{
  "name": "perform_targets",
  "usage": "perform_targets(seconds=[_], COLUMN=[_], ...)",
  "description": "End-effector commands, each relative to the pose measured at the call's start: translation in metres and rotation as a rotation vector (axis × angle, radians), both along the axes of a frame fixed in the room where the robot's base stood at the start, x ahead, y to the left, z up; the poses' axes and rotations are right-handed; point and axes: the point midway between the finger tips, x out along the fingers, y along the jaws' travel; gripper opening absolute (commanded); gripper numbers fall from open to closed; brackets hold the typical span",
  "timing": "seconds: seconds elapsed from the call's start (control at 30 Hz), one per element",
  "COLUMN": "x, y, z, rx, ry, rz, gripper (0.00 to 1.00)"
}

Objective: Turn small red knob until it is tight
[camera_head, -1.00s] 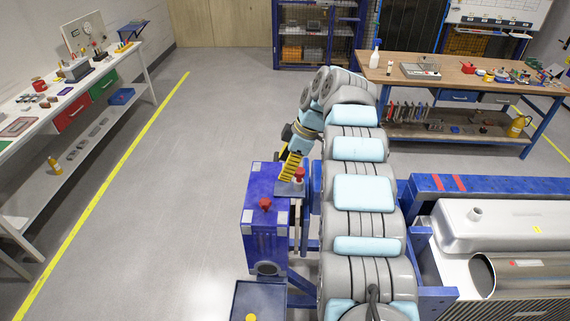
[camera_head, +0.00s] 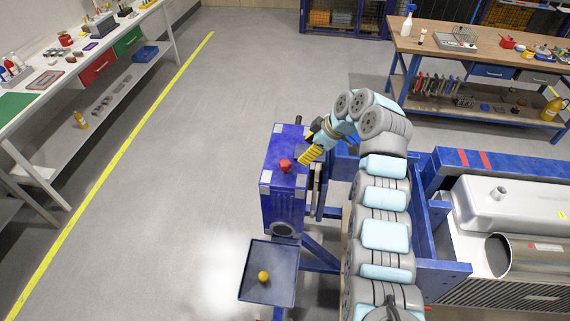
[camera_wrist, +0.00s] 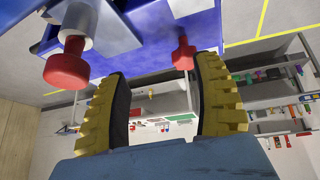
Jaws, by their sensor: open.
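A red cross-shaped knob (camera_head: 285,166) stands on top of the blue jig box (camera_head: 284,209). In the wrist view, this smaller-looking red knob (camera_wrist: 183,52) appears between the fingers, beyond the tips. A rounder red knob (camera_wrist: 66,64) on a light grey cylinder is left of the left finger there. I cannot make that one out in the head view. My gripper (camera_head: 305,158) has yellow ribbed fingers and lies just right of the box-top knob, pointing down and left. In the wrist view, my gripper (camera_wrist: 163,75) is open, with nothing visibly held between its fingers.
A dark tray (camera_head: 252,288) with a yellow knob (camera_head: 263,276) is in front of the box. A metal tank (camera_head: 520,205) lies on the blue frame at right. Benches stand at left (camera_head: 70,100) and back right (camera_head: 455,45). Floor left of the box is clear.

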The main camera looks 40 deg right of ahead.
Motion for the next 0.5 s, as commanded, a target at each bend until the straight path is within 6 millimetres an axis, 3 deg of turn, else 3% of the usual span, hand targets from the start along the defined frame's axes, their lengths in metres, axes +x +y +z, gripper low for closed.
perform_targets(seconds=[0.27, 0.5], x=[-0.009, -0.024], y=[0.013, 0.027], z=[-0.023, -0.028], rx=[0.044, 0.092], ry=[-0.104, -0.218], rz=[-0.084, -0.172], gripper=[0.67, 0.67])
